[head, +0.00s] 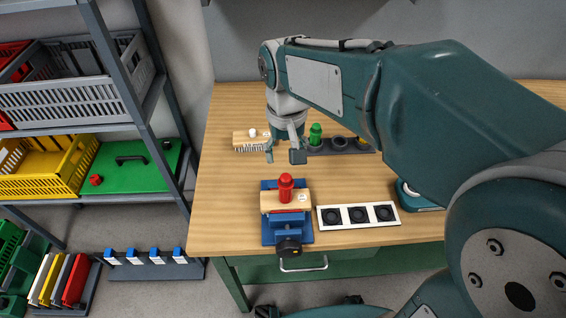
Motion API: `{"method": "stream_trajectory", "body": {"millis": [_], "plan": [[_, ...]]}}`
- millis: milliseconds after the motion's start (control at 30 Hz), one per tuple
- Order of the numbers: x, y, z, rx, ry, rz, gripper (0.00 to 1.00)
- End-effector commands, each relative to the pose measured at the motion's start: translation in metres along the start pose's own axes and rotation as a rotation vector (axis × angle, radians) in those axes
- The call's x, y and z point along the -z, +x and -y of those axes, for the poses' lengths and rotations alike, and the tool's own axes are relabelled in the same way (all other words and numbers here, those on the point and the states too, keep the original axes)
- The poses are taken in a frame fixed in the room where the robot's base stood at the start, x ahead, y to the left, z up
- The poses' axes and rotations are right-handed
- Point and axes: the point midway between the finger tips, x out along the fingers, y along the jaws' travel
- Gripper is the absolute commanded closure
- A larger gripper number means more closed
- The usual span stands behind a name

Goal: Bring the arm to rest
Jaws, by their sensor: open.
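My arm reaches in from the right over the wooden table (222,200). My gripper (284,157) points down above the table, with its fingers apart and nothing between them. It is behind the blue vise (270,228) and higher than it. The vise holds a light wooden block with a red peg (285,187) standing on it. Part of the table's right side is hidden by my arm.
A brush-like wooden block (247,139) and a dark holder with a green piece (315,135) are at the back. A white tray (359,216) with black round sockets lies right of the vise. A grey shelf rack (122,75) with crates stands left.

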Motion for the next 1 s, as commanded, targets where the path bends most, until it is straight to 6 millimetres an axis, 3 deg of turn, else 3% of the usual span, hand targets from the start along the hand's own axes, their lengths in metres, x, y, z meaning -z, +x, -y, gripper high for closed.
{"method": "stream_trajectory", "body": {"millis": [333, 700, 1000], "plan": [[-0.011, -0.009, -0.011, 0.006, 0.014, -0.045, 0.26], [-0.078, -0.032, -0.06, 0.009, 0.079, -0.277, 0.26], [-0.127, -0.03, -0.085, -0.022, 0.124, -0.45, 0.26]]}}
